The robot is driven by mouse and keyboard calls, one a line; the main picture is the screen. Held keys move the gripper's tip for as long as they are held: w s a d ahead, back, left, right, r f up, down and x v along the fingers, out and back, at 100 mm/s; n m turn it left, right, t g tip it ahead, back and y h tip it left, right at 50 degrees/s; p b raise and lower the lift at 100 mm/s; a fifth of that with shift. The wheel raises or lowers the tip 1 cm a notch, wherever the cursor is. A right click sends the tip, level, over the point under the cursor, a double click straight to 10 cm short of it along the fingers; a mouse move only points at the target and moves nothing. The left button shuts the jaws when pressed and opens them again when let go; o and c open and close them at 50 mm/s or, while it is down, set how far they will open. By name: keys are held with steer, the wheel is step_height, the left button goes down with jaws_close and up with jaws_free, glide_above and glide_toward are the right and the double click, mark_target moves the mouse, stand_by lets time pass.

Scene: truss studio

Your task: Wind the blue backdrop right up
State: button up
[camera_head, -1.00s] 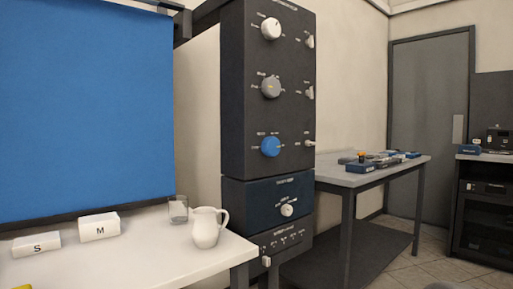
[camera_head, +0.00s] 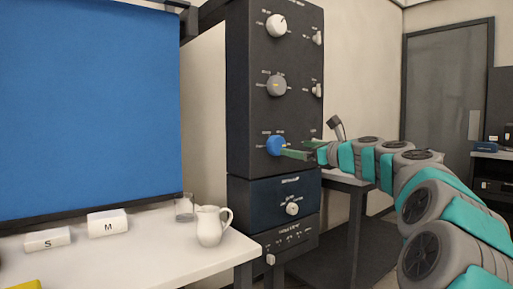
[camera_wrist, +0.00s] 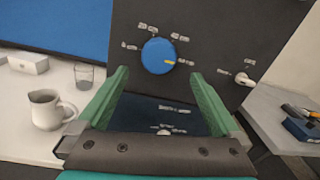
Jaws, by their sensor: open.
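The blue backdrop (camera_head: 90,110) hangs at the left with its dark bottom bar near the white table; part of it shows in the wrist view (camera_wrist: 60,22). A blue knob (camera_head: 275,146) is on the dark control tower, below a grey and a white knob. In the wrist view the blue knob (camera_wrist: 157,56) has a yellow mark at its right and small labels around it, too blurred to read. My gripper (camera_head: 296,153) is open and empty, its green fingers pointing at the blue knob. In the wrist view the fingertips (camera_wrist: 160,74) sit either side, short of the knob.
Toggle switches, one clear in the wrist view (camera_wrist: 243,78), sit right of the knobs. A dark blue panel with a white knob (camera_head: 292,209) is below. The white table (camera_head: 150,262) holds a pitcher (camera_head: 210,226), a glass (camera_head: 184,207) and S and M blocks.

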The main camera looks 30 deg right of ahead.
mark_target(279, 145)
steer(key=w, duration=0.7)
steer(key=shift+w+a+f, duration=0.1)
steer(key=shift+w, duration=0.15)
steer(key=c, duration=1.3)
steer(key=shift+o, duration=0.2)
steer(key=shift+a+p, duration=0.1)
steer(key=shift+p, duration=0.25)
